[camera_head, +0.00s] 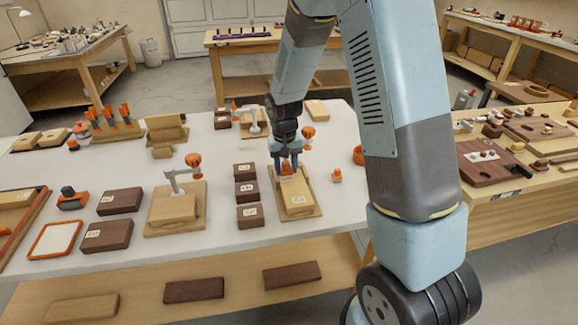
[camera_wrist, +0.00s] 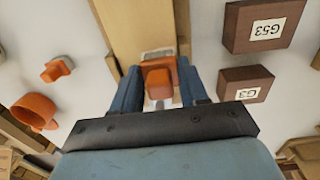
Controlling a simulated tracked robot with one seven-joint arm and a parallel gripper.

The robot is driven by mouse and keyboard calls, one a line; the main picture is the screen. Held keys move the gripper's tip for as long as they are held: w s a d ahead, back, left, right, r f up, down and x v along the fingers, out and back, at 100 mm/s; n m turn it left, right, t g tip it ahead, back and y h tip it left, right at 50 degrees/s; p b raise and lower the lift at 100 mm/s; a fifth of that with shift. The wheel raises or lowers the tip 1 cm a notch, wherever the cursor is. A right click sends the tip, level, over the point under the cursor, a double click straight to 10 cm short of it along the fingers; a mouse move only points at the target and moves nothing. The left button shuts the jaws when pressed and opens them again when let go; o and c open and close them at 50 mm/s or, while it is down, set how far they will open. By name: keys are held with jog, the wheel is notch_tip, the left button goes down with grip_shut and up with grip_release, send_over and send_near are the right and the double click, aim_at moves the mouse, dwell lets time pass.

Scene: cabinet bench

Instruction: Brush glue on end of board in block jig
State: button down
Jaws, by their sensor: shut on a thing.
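My gripper (camera_head: 287,166) is shut on an orange-handled tool, probably the brush; its orange part (camera_wrist: 159,74) shows between the blue fingers in the wrist view. A small pale part shows at its end; the contact point is hidden. The tool is over the near block jig, by the far end of the light wooden board (camera_head: 298,199), which carries a white label. The board also shows at the top of the wrist view (camera_wrist: 140,22). I cannot tell whether the tool touches the board. An orange round pot (camera_wrist: 33,112) stands to one side, partly hidden by my arm in the head view.
Dark labelled blocks (camera_head: 247,190) stand in a column left of the jig. A second jig with an orange-knobbed clamp (camera_head: 177,208) is further left. A small orange piece (camera_head: 337,175) lies to the right. White bench top is clear between these.

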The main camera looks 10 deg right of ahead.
jog(key=shift+f, duration=0.1)
jog(key=shift+d, duration=0.9)
jog(key=shift+d, duration=0.1)
jog(key=shift+d, duration=0.7)
jog(key=shift+a, duration=0.15)
jog(key=shift+a, duration=1.6)
jog(key=shift+d, duration=0.15)
jog(key=shift+d, duration=0.8)
